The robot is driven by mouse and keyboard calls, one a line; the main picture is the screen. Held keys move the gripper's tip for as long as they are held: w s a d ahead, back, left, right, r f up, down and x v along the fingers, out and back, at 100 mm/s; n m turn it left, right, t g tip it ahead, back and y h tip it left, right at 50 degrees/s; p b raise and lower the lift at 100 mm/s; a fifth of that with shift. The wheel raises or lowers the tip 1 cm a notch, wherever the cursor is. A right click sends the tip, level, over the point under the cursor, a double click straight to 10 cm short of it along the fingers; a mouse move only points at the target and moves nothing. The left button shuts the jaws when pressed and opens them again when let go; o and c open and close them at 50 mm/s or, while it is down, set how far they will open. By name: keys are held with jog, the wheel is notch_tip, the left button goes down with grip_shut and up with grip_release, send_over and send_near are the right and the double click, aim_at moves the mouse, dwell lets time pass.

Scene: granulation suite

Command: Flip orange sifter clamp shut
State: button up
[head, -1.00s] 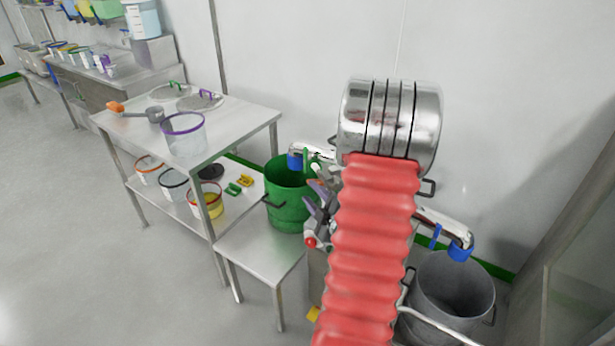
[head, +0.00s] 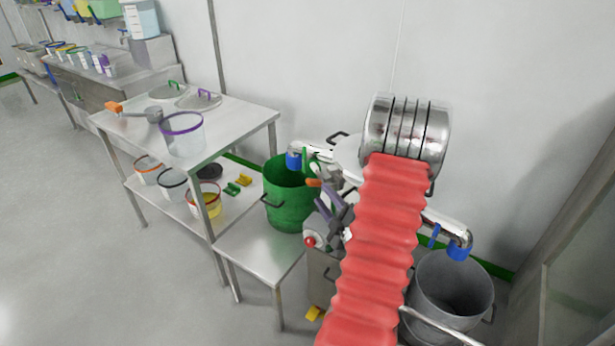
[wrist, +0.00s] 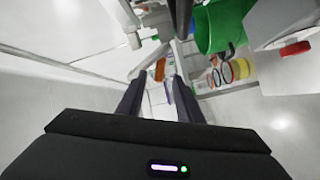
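The orange clamp (head: 314,183) shows in the head view as a small orange lever at the left side of the sifter (head: 346,158). A green lever (head: 308,160) stands just above it. My gripper (head: 326,192) is beside the orange clamp, its dark fingers pointing up and left. In the wrist view, my gripper (wrist: 162,80) is open, and the orange clamp (wrist: 160,70) appears between and just beyond the fingertips. I cannot tell whether they touch. My red-sleeved arm hides much of the sifter.
A green bucket (head: 288,200) stands left of the sifter on a low steel bench (head: 258,250). A grey drum (head: 452,290) is at the right under a blue-ended spout (head: 459,248). A steel table (head: 235,115) with tubs is further left. The left floor is clear.

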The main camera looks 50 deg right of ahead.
jog(key=x, duration=1.2)
jog(key=shift+c, duration=0.6)
grip_shut()
jog(key=shift+a+f, duration=0.1)
